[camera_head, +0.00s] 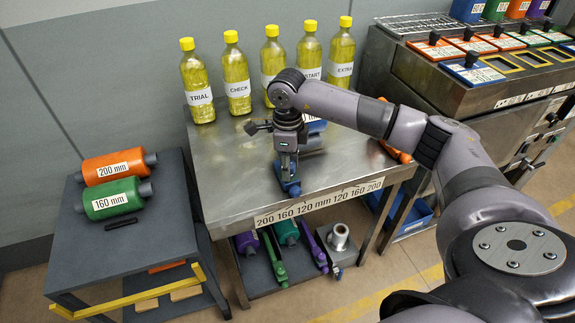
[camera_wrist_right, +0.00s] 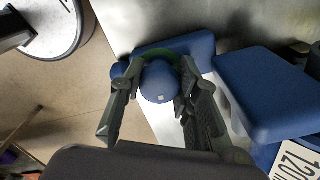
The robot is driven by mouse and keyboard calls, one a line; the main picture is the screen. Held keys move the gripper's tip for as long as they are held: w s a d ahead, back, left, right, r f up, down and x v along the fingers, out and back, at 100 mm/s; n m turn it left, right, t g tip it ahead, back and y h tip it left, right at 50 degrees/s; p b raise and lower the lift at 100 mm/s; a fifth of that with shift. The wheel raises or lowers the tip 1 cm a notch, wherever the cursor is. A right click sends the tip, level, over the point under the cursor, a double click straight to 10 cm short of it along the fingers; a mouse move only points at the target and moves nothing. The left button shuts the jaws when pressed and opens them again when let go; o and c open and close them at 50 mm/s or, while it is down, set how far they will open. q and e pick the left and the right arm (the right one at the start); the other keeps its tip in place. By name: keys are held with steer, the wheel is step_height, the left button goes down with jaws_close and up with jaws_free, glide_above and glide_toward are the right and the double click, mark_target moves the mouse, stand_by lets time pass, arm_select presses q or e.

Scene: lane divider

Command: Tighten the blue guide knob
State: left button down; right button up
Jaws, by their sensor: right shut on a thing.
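The blue guide knob (camera_wrist_right: 160,82) is a round blue ball with a small pale square mark on top. In the wrist view it sits between the two fingers of my right gripper (camera_wrist_right: 158,90), which is shut on it. In the head view my right gripper (camera_head: 288,168) points down at the front edge of the steel table, with the blue guide part (camera_head: 291,188) below its fingers. The gripper hides most of the knob there. A green ring shows behind the knob in the wrist view. A larger blue block (camera_wrist_right: 268,92) lies beside it. My left gripper is not in view.
The steel table (camera_head: 230,175) carries several labelled yellow bottles (camera_head: 237,80) along its back. The table's front edge has a size label strip (camera_head: 320,201). A grey cart (camera_head: 150,240) with orange and green rollers stands left. A steel machine (camera_head: 425,75) stands right.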

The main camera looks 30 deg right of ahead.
steer(key=shift+w+d+r, duration=0.1)
steer(key=shift+w+r, duration=0.05)
steer(key=shift+r, duration=0.05)
steer(key=o, duration=1.2)
steer(key=shift+f, duration=0.1)
step_height(320, 180, up, 12)
